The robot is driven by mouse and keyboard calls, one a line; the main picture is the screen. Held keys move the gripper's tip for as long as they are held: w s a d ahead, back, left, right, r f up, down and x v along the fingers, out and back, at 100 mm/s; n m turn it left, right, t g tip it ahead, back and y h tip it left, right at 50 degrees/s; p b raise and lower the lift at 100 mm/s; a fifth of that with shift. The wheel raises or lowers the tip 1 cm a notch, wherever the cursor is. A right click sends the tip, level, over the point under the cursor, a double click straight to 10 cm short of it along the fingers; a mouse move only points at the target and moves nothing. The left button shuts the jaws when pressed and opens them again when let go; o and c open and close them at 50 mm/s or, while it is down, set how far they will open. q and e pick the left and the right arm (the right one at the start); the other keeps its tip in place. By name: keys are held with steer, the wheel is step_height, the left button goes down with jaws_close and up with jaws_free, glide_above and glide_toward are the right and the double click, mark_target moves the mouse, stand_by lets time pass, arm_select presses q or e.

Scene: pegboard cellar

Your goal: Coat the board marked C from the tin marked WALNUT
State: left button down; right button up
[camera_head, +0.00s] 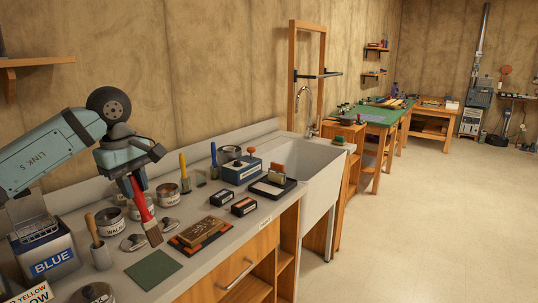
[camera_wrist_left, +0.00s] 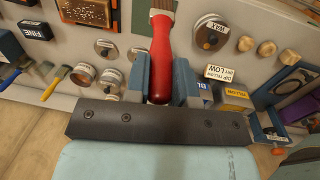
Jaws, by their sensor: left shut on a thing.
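My left gripper (camera_head: 133,178) is shut on the red handle of a brush (camera_head: 143,198), whose bristles point down over the counter, just left of a brown board. The red handle also shows in the left wrist view (camera_wrist_left: 161,55), between the jaws (camera_wrist_left: 160,82). The tin marked WALNUT (camera_head: 112,229) stands behind and left of the brush, its label partly readable. The brown board (camera_head: 204,229) lies on a dark and orange support; I cannot read a letter C on it. My right gripper is not in view.
A green mat (camera_head: 153,269) lies in front of the brush. A blue-labelled can (camera_head: 45,252) and a short-handled brush in a holder (camera_head: 98,250) stand at left. Other tins, loose lids and small dark boxes (camera_head: 243,206) crowd the counter. The sink (camera_head: 305,170) is at right.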

arm_select(q)
steer(key=shift+s, duration=0.15)
steer(key=shift+f, duration=0.2)
steer(key=f+m, duration=0.1)
steer(key=f, duration=0.3)
steer(key=d+f+m, duration=0.1)
steer(key=f+m, duration=0.1)
steer(key=f, duration=0.2)
steer(key=s+f+m, duration=0.1)
steer(key=f+m, duration=0.1)
steer(key=f, duration=0.2)
steer(key=shift+d+f+g, duration=0.2)
steer(key=shift+g, duration=0.1)
steer(key=s+d+f+m, duration=0.1)
steer(key=s+f+m, duration=0.2)
steer(key=f+m, duration=0.55)
step_height(320, 180, up, 21)
steer(key=n+p, duration=0.3)
steer(key=p, duration=1.7)
glide_above(145, 230)
steer(key=s+d, duration=0.1)
steer(key=s, duration=0.7)
steer(key=shift+w+d+f+m, duration=0.15)
steer(key=shift+f+m, duration=0.1)
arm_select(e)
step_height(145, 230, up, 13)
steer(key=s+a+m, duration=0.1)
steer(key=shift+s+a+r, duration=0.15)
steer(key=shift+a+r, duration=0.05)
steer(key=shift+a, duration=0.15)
